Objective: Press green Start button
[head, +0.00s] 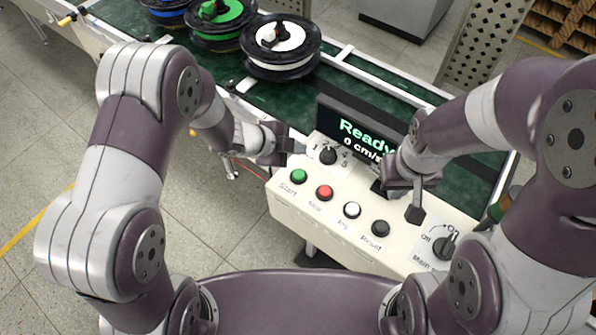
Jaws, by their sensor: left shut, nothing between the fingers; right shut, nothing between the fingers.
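The green Start button (299,176) is on the left end of the cream control panel (290,205), with the label "Start" below it. My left gripper (297,147) is shut and empty, above and behind the green button near the panel's rear left corner. It appears apart from the button. My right gripper (415,212) is shut and empty over the right part of the panel, between the black Reset button and the main switch. The display (350,135) reads "Ready" and "0 cm/s", partly hidden by my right arm.
A red button (324,192), a white button (351,209) and a black Reset button (380,228) follow in a row. A selector knob (328,156) and main switch (445,245) are also on the panel.

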